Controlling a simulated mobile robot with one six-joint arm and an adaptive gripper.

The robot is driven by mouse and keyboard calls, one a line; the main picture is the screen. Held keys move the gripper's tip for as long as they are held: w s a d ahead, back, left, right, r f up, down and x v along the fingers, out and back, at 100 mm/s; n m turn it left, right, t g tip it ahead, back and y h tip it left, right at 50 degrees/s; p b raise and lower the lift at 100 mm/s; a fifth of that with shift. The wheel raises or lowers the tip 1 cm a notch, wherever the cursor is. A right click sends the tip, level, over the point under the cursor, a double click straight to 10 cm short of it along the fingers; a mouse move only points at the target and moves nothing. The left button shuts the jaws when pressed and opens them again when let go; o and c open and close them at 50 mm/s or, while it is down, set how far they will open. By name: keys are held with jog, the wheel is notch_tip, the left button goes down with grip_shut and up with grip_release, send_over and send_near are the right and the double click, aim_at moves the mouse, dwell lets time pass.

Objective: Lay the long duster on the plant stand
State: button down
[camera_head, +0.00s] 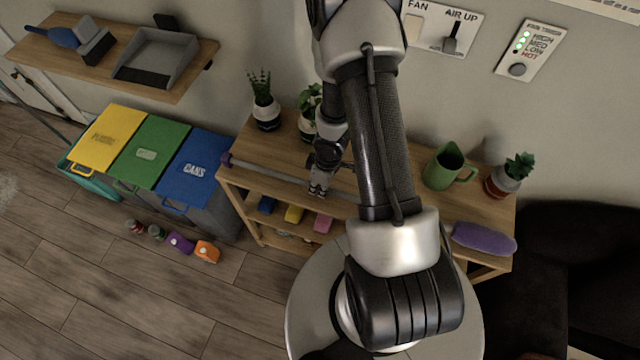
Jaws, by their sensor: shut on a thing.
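The long duster has a fluffy purple head (484,239) at the right and a thin grey handle (268,172) that runs left to a purple end cap. My arm hides the middle of it. My gripper (318,190) is shut on the handle, left of its middle. The duster spans the wooden plant stand (285,143) lengthwise along the front of its top. The head is at the stand's right front edge. I cannot tell whether the duster touches the top or is held just above it.
Potted plants (265,113) and a green watering can (446,168) stand along the back of the top. Colored items (294,213) fill the lower shelf. Recycling bins (186,165) stand left, with small items (180,243) on the floor. A dark sofa (575,235) is right.

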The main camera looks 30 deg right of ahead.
jog(key=shift+f+b, duration=0.5)
jog(key=shift+f, duration=0.05)
jog(key=c, duration=1.4)
grip_release()
jog(key=shift+c, duration=0.2)
jog(key=shift+r, duration=0.1)
